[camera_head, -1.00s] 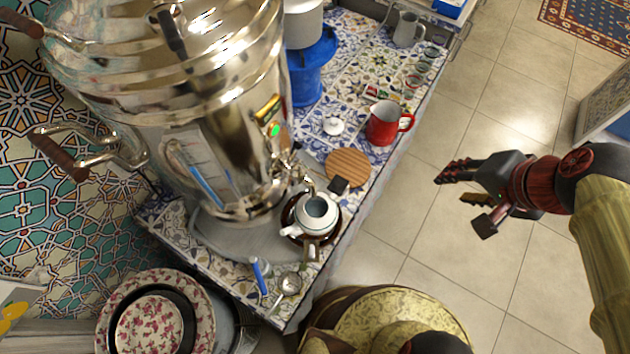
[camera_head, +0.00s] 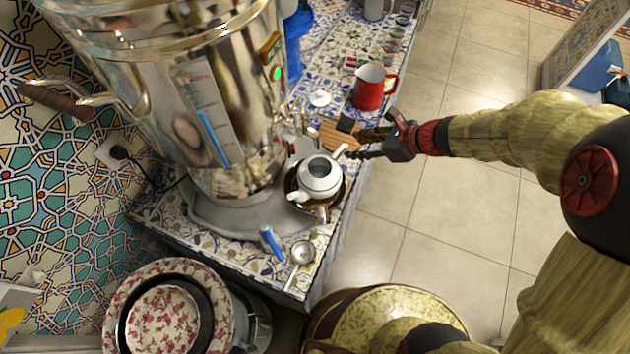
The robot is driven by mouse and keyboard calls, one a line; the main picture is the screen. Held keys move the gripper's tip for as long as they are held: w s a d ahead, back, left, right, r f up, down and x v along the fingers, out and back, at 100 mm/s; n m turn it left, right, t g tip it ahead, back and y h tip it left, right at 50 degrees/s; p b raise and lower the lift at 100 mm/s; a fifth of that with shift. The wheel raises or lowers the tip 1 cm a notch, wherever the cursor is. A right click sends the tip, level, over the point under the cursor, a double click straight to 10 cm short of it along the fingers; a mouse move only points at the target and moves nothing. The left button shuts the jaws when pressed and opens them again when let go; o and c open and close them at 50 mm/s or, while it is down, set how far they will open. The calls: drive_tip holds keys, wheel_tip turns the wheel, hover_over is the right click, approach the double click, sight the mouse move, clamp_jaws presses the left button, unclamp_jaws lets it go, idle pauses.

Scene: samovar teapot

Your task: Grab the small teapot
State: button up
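The small white teapot (camera_head: 320,179) stands without a lid on a dark round tray (camera_head: 292,180) near the counter's edge, below the samovar's tap. Its dark open top faces up. A narrow part of it sticks out to the upper right, towards my gripper. My gripper (camera_head: 353,144) is just right of and above the teapot in the picture. Its two dark fingers are spread apart and point left, with nothing visible between them. I cannot tell whether a fingertip touches the teapot.
The large shiny samovar (camera_head: 215,110) stands left of the teapot. A blue object (camera_head: 271,243) and a metal strainer (camera_head: 302,253) lie in front. Tiled floor (camera_head: 450,230) is open at the right.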

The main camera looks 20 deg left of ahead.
sight(347, 149)
drive_tip(key=b+x, duration=0.1)
drive_tip(key=x, duration=0.1)
drive_tip(key=b+x, duration=0.1)
drive_tip(key=x, duration=0.2)
drive_tip(key=shift+s+d+f, duration=0.2)
drive_tip(key=shift+d+f, duration=0.05)
clamp_jaws()
idle(0.8)
